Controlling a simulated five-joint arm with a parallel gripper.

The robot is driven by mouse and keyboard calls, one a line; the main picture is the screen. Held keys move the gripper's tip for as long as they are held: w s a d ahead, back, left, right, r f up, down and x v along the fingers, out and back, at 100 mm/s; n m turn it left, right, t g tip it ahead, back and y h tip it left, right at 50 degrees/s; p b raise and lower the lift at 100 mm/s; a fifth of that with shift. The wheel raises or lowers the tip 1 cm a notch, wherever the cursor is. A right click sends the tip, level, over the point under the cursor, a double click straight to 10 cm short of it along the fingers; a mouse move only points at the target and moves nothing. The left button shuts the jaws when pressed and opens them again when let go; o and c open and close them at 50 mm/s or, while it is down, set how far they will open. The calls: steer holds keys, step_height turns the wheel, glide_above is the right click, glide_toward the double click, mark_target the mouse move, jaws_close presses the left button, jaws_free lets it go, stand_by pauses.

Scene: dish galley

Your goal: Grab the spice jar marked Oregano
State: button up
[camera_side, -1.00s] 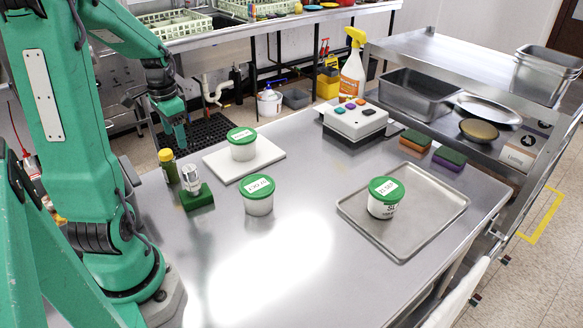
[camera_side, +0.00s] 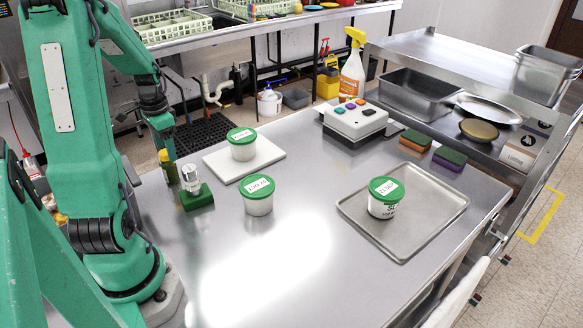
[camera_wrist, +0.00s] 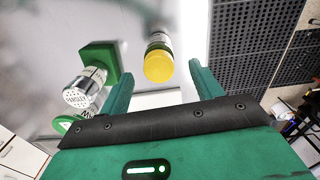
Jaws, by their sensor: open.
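A spice jar with a yellow cap (camera_side: 167,166) and an olive-green body stands at the left of the steel table; its label is not readable. In the wrist view my gripper (camera_wrist: 160,74) is open, with the yellow cap (camera_wrist: 158,66) between the fingertips and apparently nothing held. I cannot read Oregano on any jar.
A white board (camera_side: 271,163) holds a green-lidded tub (camera_side: 242,152). Another tub (camera_side: 259,206) stands in front of it. A third tub (camera_side: 383,209) sits on a metal tray (camera_side: 430,222) at the right. The front middle of the table is clear.

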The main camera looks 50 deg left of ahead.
steer(key=shift+f, duration=0.1)
steer(key=shift+s+f, duration=0.15)
steer(key=shift+f, duration=1.15)
steer(key=shift+s+f, duration=0.1)
steer(key=shift+f, duration=1.15)
steer(key=c, duration=1.2)
steer(key=shift+o, duration=0.2)
steer(key=shift+r, duration=0.1)
steer(key=shift+r, duration=5)
